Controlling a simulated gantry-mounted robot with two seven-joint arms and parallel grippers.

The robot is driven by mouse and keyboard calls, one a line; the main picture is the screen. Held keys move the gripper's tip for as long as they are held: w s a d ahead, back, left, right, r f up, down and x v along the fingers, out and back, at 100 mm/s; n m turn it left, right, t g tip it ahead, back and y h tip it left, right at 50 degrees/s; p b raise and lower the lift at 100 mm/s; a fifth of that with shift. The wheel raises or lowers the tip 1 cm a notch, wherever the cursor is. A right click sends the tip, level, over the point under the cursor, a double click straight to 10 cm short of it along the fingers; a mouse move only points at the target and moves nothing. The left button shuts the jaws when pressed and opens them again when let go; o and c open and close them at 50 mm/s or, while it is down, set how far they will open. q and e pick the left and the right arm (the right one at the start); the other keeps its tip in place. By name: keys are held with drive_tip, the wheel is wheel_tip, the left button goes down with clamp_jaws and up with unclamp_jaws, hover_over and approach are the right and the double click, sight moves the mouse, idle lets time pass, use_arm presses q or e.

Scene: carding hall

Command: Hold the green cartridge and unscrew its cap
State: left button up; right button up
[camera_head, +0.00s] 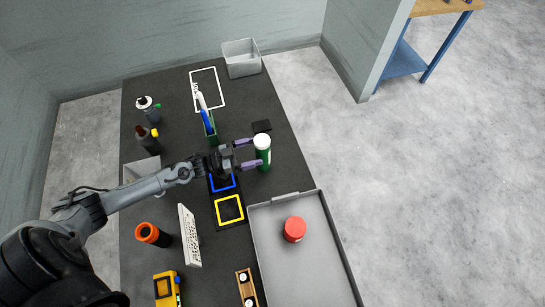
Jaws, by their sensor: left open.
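The green cartridge (264,159) stands upright on the dark table, with its white cap (262,141) on top. My left gripper (248,153) is open, coming in from the left, with its two purple fingers at the cartridge's left side. One finger points just above and one just below the cartridge in the picture. Whether the fingers touch it cannot be told. My right gripper is not in view.
A grey tray (262,235) with a red-capped item (294,229) lies at the front right. A green holder (211,130) with a blue pen stands behind the gripper. A white sign (189,235), an orange cup (147,233) and bottles (148,138) stand left. A grey bin (241,58) is at the back.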

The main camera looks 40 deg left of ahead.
sight(268, 150)
use_arm(q)
drive_tip(key=shift+w+d+f, duration=0.25)
drive_tip(key=shift+w+d, duration=0.35)
drive_tip(key=shift+w, duration=0.2)
drive_tip(key=shift+w+d+f, duration=0.3)
drive_tip(key=shift+w+d, duration=0.3)
drive_tip(key=shift+w, duration=0.25)
drive_tip(key=shift+w+d+f, duration=0.25)
drive_tip(key=shift+w+d, duration=0.35)
drive_tip(key=shift+w, duration=0.2)
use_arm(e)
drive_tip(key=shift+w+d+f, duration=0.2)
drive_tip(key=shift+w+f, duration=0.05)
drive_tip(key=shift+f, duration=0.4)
use_arm(q)
drive_tip(key=c, duration=1.5)
drive_tip(key=shift+c, duration=0.2)
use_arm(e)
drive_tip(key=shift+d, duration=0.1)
use_arm(q)
drive_tip(key=shift+r, duration=0.15)
